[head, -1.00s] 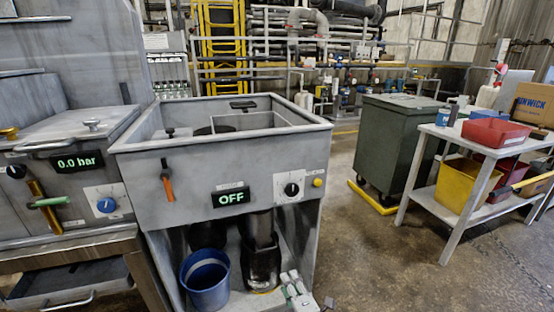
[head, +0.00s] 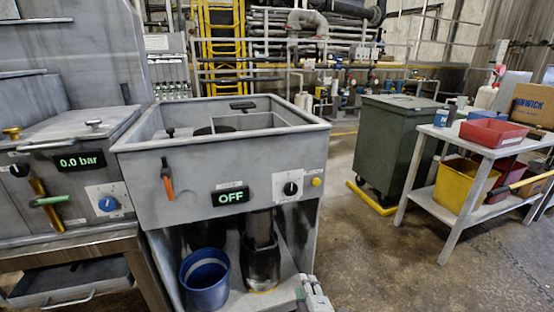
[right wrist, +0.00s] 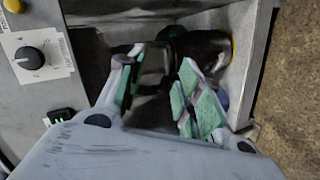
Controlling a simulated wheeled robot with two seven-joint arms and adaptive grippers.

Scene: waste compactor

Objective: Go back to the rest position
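My right gripper (head: 313,290) shows small at the lower edge of the head view, at the lower right front of the grey compactor (head: 160,190). In the right wrist view its two green-padded fingers (right wrist: 160,88) stand apart, with nothing visible held between them. Beyond them is the dark space under the compactor, with a black cylinder (right wrist: 205,48). The compactor's display (head: 231,197) reads OFF, and its black dial (head: 290,189) also shows in the right wrist view (right wrist: 30,59). My left gripper is not in view.
A blue bucket (head: 204,285) stands on the compactor's lower shelf. At left is a unit with a 0.0 bar display (head: 81,161). A green wheeled bin (head: 394,150) and a white cart (head: 440,190) with red and yellow bins stand at right. The floor between is clear.

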